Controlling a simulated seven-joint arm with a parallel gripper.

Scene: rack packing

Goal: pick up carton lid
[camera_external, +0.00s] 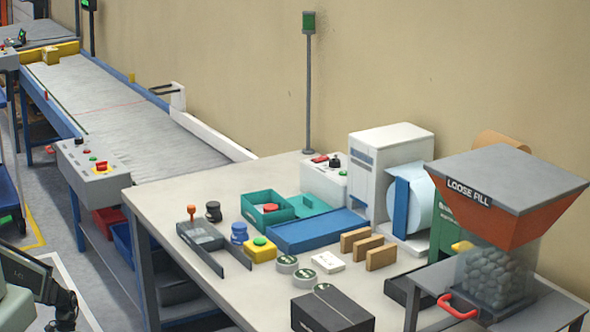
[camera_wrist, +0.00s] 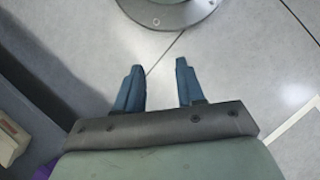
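No piece is plainly marked as a carton lid. A flat blue lid-like piece (camera_external: 318,231) lies on the grey worktable (camera_external: 165,205) in the external view, beside a green open box (camera_external: 266,212). A dark closed box (camera_external: 332,312) sits at the table's front edge; I cannot tell if its top is a separate lid. My gripper (camera_wrist: 157,88) shows two blue fingers apart with nothing between them, above the tiled floor. It is away from the table objects.
Small brown blocks (camera_external: 361,243), a yellow button box (camera_external: 260,249) and tape rolls (camera_external: 287,264) crowd the table. A conveyor (camera_external: 125,105) runs at left. A round grey base (camera_wrist: 165,12) stands on the floor.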

